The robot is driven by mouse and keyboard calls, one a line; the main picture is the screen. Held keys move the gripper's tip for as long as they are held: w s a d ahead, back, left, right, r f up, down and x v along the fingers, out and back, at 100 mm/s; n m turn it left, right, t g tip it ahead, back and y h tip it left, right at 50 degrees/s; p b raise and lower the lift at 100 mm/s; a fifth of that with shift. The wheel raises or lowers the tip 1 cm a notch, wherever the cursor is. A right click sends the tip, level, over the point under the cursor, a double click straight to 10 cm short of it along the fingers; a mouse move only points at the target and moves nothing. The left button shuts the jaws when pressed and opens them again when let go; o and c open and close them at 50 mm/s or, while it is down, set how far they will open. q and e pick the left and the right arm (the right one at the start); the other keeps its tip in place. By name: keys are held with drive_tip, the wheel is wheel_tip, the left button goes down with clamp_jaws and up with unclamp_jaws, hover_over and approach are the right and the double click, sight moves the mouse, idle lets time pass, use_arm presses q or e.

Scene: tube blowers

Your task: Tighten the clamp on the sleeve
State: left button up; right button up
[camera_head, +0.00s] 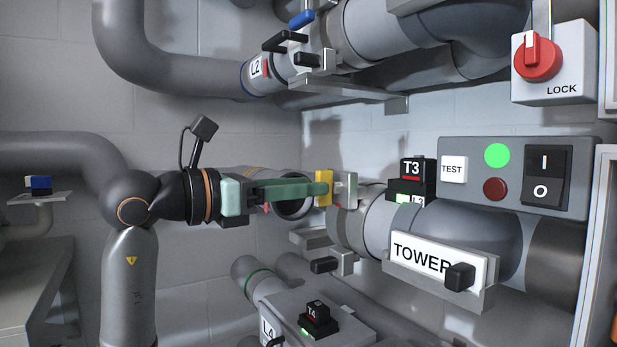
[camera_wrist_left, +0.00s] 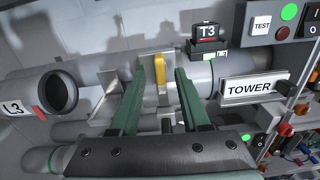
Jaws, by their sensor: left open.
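A yellow clamp lever (camera_head: 323,188) stands upright beside a pale metal plate (camera_head: 346,190), at the end of the grey sleeve (camera_head: 371,224) on the TOWER pipe. My left gripper (camera_head: 327,187) has green fingers and reaches in from the left at the lever's height. In the left wrist view the yellow lever (camera_wrist_left: 161,72) shows between the two spread fingers (camera_wrist_left: 160,80). The fingers are open, with visible space on both sides of the lever. In the head view the near finger hides part of the clamp. My right gripper is not in view.
The open mouth of the L3 pipe (camera_wrist_left: 58,92) faces the sleeve across a gap. The T3 block (camera_head: 417,171), TOWER sign (camera_head: 431,262) and switch panel (camera_head: 519,178) stand to the right. The L2 pipe (camera_head: 259,75) runs above; a T4 box (camera_head: 318,318) sits below.

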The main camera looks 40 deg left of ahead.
use_arm(q)
drive_tip(key=shift+w+d, duration=0.3)
drive_tip(key=shift+w, duration=0.35)
clamp_jaws()
